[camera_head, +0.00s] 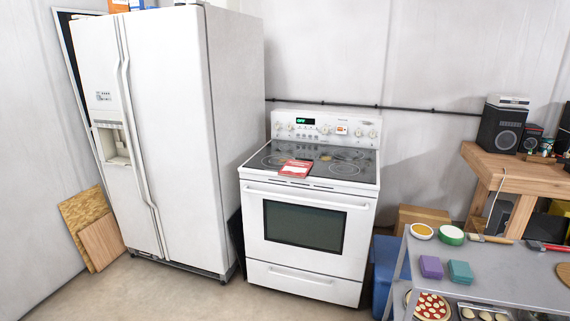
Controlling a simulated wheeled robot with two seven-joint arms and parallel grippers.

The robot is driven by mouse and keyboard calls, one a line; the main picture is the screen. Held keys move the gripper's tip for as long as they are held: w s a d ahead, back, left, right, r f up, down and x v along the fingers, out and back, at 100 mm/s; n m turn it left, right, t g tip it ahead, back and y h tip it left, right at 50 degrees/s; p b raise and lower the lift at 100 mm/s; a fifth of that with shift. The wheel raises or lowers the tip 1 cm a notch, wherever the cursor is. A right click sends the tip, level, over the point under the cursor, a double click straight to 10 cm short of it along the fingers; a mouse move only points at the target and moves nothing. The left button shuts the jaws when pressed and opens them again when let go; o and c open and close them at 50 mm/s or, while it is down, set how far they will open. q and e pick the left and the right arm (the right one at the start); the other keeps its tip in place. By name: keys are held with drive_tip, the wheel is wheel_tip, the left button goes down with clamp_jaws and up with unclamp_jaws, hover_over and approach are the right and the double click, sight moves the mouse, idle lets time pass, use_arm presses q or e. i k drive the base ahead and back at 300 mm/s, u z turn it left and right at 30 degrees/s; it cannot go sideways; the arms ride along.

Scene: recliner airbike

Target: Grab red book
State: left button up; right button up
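A red book (296,168) lies flat on the front part of the stove's dark glass cooktop (339,169), left of its middle. It has a pale patch on its cover, too small to read. Nothing is touching it from above. Neither my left gripper nor my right gripper shows in the head view.
The white stove (270,268) stands right of a tall white fridge (170,130). A grey metal table (505,266) with cans, purple and teal blocks and a brush is at the lower right. A blue bin (385,270) stands beside it. Floor is clear before the fridge.

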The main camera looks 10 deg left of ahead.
sight(298, 169)
drive_tip(key=u, duration=0.9)
drive_tip(key=i, duration=1.15)
drive_tip(key=u, duration=0.6)
drive_tip(key=i, duration=1.45)
drive_tip(key=z, duration=1.15)
drive_tip(key=i, duration=0.6)
drive_tip(key=z, duration=0.5)
